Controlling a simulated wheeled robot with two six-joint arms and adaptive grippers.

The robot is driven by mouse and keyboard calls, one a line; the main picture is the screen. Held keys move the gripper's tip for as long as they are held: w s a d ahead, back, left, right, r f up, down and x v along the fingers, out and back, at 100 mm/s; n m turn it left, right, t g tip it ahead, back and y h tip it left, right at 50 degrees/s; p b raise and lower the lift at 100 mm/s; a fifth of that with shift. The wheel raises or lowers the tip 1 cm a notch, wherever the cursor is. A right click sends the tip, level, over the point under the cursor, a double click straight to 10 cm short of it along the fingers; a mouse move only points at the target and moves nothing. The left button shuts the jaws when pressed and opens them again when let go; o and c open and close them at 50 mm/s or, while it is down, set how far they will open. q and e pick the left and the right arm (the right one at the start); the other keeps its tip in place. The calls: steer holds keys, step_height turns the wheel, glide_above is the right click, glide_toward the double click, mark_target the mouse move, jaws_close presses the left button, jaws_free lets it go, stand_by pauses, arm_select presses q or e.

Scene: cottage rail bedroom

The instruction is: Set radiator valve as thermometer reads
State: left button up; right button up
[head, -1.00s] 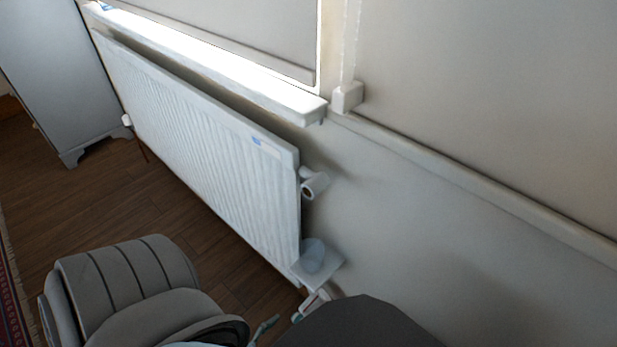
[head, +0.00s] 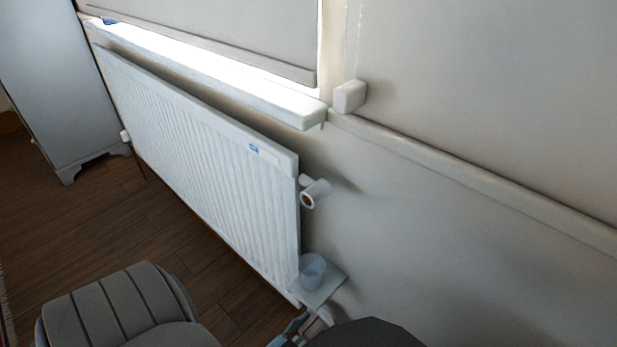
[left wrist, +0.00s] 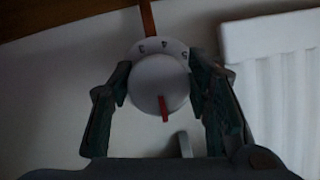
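The radiator valve shows in the left wrist view as a round white knob (left wrist: 155,88) with a red pointer and small dark marks on the collar behind it. The pointer points down in that picture. My left gripper (left wrist: 160,75) has its two dark fingers on either side of the knob, with little or no visible gap; firm contact cannot be told. In the head view, part of the left gripper (head: 292,332) shows at the bottom edge, below the radiator's lower right corner. The white radiator (head: 200,150) carries a small blue-and-white label (head: 264,153). No readable thermometer shows. My right gripper is out of view.
A white pipe fitting (head: 315,193) sticks out higher up. The window sill (head: 230,80) overhangs the radiator. The wall to the right is bare.

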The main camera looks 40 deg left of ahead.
arm_select(q)
steer(key=c, duration=0.6)
steer(key=shift+m, duration=0.4)
steer(key=shift+m+y, duration=1.6)
steer(key=shift+m, duration=0.4)
steer(key=shift+t, duration=0.3)
steer(key=shift+r, duration=0.1)
steer(key=o, duration=1.1)
steer(key=shift+o, duration=0.2)
